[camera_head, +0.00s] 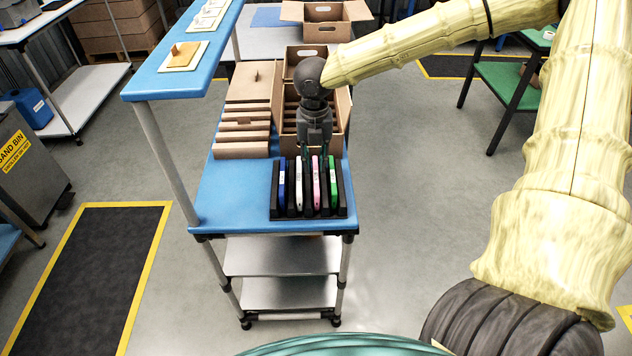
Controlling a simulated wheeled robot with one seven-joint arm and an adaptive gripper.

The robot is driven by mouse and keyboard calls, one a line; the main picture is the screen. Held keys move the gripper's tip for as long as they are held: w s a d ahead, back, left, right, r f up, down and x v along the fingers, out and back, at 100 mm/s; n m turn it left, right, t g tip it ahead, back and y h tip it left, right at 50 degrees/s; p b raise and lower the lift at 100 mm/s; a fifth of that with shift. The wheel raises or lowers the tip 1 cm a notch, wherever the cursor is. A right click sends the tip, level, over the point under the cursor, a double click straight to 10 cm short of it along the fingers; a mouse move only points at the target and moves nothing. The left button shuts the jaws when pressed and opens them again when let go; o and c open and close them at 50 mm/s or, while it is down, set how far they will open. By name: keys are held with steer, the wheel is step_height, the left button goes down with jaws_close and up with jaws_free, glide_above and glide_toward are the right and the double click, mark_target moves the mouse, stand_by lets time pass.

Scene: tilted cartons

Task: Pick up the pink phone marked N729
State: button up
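The pink phone (316,185) stands upright in a black slotted rack (344,200) at the front of the blue table. A blue phone (282,186) and a white phone (299,187) stand to its left, and a green phone (332,184) to its right. No marking such as N729 can be read at this size. My gripper (316,160) points down over the rack, its two fingers apart, one on each side of the pink phone's top. I cannot tell whether a finger touches the phone. The gripper hides part of the carton behind it.
Behind the rack, an open carton (343,120) with dividers and brown cardboard pieces (242,150) cover much of the blue table (225,200). A raised blue shelf (165,85) stands at left. Bare table lies left of the rack; open floor lies to the right.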

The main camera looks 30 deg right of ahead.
mark_target(316, 173)
steer(key=shift+s+d+f+p, duration=0.1)
steer(key=shift+f+p, duration=0.1)
steer(key=shift+f, duration=1.15)
steer(key=shift+s+f+p, duration=0.1)
steer(key=shift+f+p, duration=0.1)
steer(key=shift+f, duration=1.15)
steer(key=shift+c, duration=0.5)
steer(key=shift+w, duration=0.1)
jaws_close()
